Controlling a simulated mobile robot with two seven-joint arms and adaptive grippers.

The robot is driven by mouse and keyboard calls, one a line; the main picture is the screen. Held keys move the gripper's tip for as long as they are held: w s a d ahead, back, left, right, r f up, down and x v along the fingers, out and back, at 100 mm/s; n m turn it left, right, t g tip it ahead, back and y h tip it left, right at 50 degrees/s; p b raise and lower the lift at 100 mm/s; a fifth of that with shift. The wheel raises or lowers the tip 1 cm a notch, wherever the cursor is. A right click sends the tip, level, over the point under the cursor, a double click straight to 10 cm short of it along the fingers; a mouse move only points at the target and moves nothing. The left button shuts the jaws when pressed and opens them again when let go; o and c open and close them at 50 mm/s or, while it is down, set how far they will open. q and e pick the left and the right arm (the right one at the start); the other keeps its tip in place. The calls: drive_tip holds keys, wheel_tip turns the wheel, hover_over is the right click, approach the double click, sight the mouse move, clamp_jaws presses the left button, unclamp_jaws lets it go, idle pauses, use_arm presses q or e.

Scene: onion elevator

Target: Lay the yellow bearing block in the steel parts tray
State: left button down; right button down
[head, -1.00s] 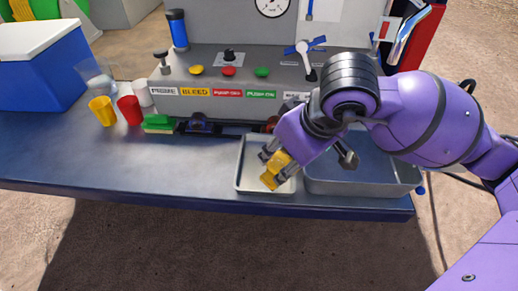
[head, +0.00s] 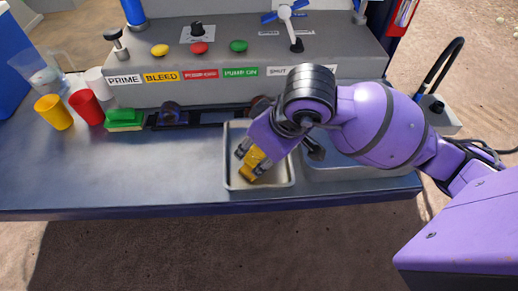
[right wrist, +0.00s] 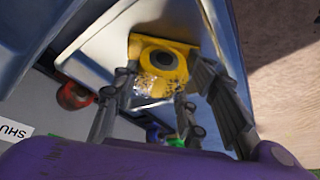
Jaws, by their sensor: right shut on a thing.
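The yellow bearing block (head: 250,170) is in the jaws of my right gripper (head: 253,161), within the outline of the steel parts tray (head: 226,172). In the right wrist view the block (right wrist: 160,62) shows its round dark bore, with the gripper fingers (right wrist: 165,100) at its near side. The pale tray floor (right wrist: 108,38) lies beyond and around it. I cannot tell whether the block touches the tray floor. My right forearm and wrist hide the tray's back right part. My left gripper is not in view.
A larger grey basin (head: 350,173) stands right of the tray, partly behind my arm. The control panel (head: 225,88) rises behind. The bench (head: 150,180) is clear left of the tray.

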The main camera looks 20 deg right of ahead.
drive_tip(key=shift+r, duration=0.15)
drive_tip(key=shift+f, duration=0.2)
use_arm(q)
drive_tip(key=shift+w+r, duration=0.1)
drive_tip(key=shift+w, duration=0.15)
use_arm(e)
drive_tip(key=c, duration=1)
unclamp_jaws()
drive_tip(key=shift+c, duration=0.2)
drive_tip(key=shift+r, duration=0.1)
drive_tip(key=shift+r, duration=0.2)
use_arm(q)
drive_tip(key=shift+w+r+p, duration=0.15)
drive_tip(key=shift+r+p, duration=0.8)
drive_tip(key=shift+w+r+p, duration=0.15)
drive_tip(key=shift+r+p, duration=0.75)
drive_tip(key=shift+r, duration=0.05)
use_arm(e)
drive_tip(key=v, duration=1.1)
drive_tip(key=shift+s+r, duration=0.25)
drive_tip(key=shift+r, duration=0.1)
